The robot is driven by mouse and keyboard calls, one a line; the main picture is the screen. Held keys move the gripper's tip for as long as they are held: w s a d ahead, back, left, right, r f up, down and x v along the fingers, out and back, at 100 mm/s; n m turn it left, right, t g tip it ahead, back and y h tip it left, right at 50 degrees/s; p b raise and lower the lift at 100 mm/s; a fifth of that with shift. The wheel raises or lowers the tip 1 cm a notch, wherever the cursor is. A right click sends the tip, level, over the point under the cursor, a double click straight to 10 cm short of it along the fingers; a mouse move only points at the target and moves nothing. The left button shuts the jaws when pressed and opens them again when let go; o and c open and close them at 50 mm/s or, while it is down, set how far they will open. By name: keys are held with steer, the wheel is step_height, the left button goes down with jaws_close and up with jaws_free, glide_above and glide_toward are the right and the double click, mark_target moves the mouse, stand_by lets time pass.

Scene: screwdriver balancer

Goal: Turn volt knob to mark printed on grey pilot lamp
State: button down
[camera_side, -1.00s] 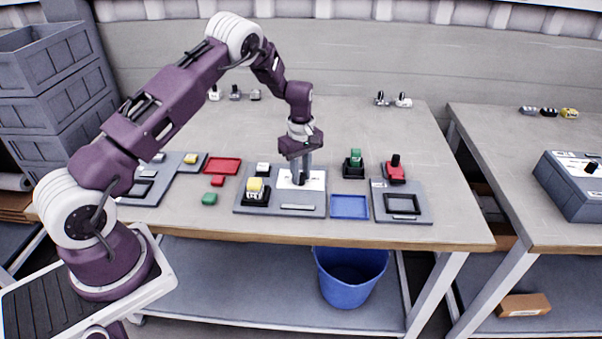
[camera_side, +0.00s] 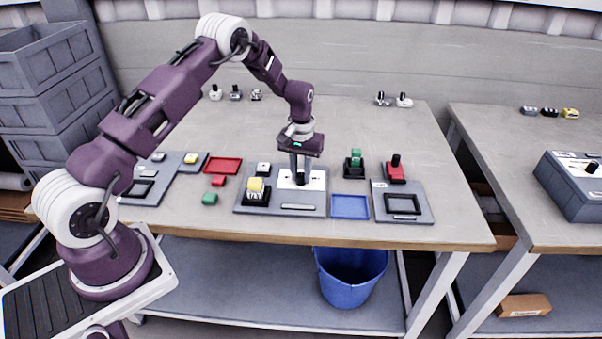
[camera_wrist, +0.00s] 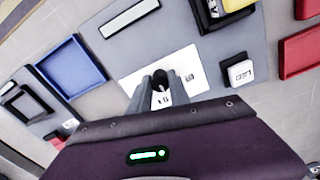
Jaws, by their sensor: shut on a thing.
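The knob (camera_side: 300,179) is black and stands on a white plate (camera_side: 318,182) on the grey board in the middle of the table. It also shows in the wrist view (camera_wrist: 160,77), between my fingers. My gripper (camera_side: 300,172) points down and is shut on the knob; the fingers hide its sides. In the wrist view my gripper (camera_wrist: 162,88) stands over the white plate (camera_wrist: 205,66), where small dark printed marks show around the knob. Several small lamp-like pieces stand at the back, one of them greyish (camera_side: 235,92). I cannot read any mark on it.
Left of the knob are a yellow-and-white block (camera_side: 256,188) on a black base and a small white block (camera_side: 263,168). A blue tray (camera_side: 350,207) lies to the right, with a green piece (camera_side: 355,158) behind it. The table behind the board is mostly clear.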

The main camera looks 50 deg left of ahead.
mark_target(301, 175)
steer(key=shift+r+m, duration=0.1)
steer(key=shift+m, duration=2)
steer(key=c, duration=1.2)
jaws_free()
step_height(301, 175, up, 7)
